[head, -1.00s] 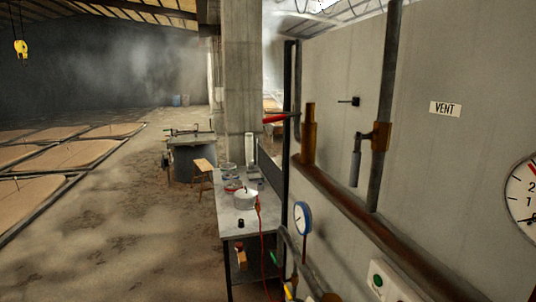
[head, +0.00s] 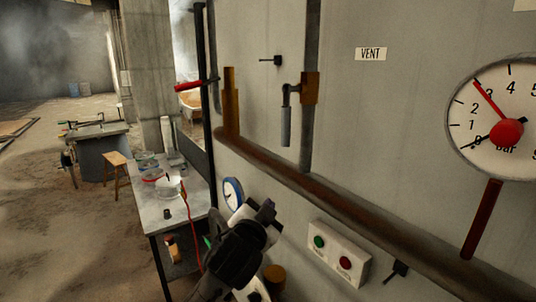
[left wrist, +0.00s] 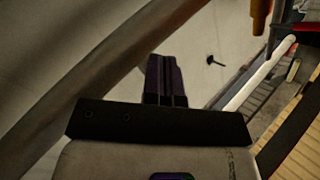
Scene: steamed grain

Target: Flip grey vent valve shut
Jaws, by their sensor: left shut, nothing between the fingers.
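The grey vent valve handle (head: 286,125) hangs downward beside a brass valve body (head: 310,88) on a vertical pipe, in the head view. The VENT label (head: 370,54) is on the wall to its upper right. My left gripper (head: 268,207) is below the handle in the picture, apart from it, in front of the lower wall. In the left wrist view my left gripper (left wrist: 167,78) has its dark fingers together with nothing between them. I cannot pick out the grey handle for certain in that view. My right gripper is not in view.
A red lever (head: 193,86) and a brass upright (head: 231,103) are left of the valve. A rusty pipe (head: 350,205) slopes across the wall below it. A button box (head: 338,254), a large gauge (head: 500,115) and a workbench (head: 185,208) are nearby.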

